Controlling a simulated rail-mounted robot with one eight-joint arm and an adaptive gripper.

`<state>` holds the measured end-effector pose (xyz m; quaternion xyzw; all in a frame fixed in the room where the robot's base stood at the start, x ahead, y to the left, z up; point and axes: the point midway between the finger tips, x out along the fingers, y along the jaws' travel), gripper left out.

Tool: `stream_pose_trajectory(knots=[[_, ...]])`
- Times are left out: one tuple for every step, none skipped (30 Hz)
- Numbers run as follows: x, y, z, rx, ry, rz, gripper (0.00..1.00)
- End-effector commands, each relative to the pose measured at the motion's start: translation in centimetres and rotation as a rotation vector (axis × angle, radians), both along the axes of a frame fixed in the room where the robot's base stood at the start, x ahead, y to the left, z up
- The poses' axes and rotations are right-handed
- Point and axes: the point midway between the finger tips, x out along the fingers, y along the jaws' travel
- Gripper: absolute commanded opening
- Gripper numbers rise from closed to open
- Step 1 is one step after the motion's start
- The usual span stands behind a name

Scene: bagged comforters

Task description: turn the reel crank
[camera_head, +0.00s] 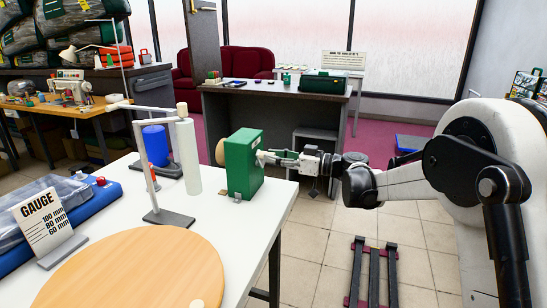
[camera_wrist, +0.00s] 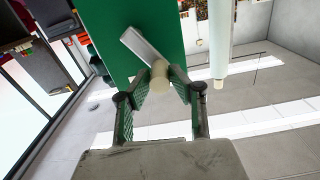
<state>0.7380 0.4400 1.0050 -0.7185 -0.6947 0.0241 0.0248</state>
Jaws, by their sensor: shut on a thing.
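The green reel box (camera_head: 243,165) stands upright near the right edge of the white table. Its green face (camera_wrist: 110,35) fills the upper middle of the wrist view. A flat silver crank arm (camera_wrist: 140,46) slants down to the right across that face and ends in a cream knob (camera_wrist: 160,78). My gripper (camera_head: 268,157) reaches in from the right at the box's right side. In the wrist view my gripper (camera_wrist: 159,84) has its two fingers closed on either side of the knob. In the head view the crank is mostly hidden by my fingers.
The white table (camera_head: 235,218) holds a round wooden board (camera_head: 135,272), a gauge sign (camera_head: 45,222), a white stand (camera_head: 168,216), a white roll (camera_head: 188,160) and a blue cylinder (camera_head: 157,150). A dark desk (camera_head: 270,100) stands behind.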

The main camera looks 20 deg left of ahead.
Motion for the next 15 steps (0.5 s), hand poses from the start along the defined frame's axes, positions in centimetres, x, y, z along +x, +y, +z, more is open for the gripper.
stream_pose_trajectory(knots=[[0.0, 0.0, 0.0, 0.0, 0.005, 0.0, 0.0], [0.1, 0.0, 0.0, 0.0, 0.011, 0.0, 0.0], [0.1, 0.0, 0.1, 0.001, 0.02, 0.0, 0.0], [0.2, 0.0, 0.1, 0.001, 0.03, 0.0, 0.0], [0.2, 0.0, 0.1, 0.001, 0.041, 0.0, 0.0], [0.3, 0.0, 0.1, 0.002, 0.058, 0.0, 0.0], [0.4, 0.0, 0.2, 0.002, 0.073, 0.0, 0.0], [0.4, 0.0, 0.2, 0.003, 0.089, 0.0, 0.0], [0.6, 0.0, 0.3, 0.004, 0.113, 0.0, 0.0], [0.7, -0.1, 0.3, 0.004, 0.133, 0.0, 0.0], [0.8, -0.1, 0.4, 0.005, 0.153, 0.0, 0.0], [0.9, -0.1, 0.4, 0.006, 0.181, 0.0, 0.0], [1.0, -0.1, 0.5, 0.007, 0.203, 0.0, 0.0], [1.1, -0.1, 0.5, 0.008, 0.224, 0.001, 0.0], [1.3, -0.1, 0.5, 0.008, 0.252, 0.0, 0.0]])
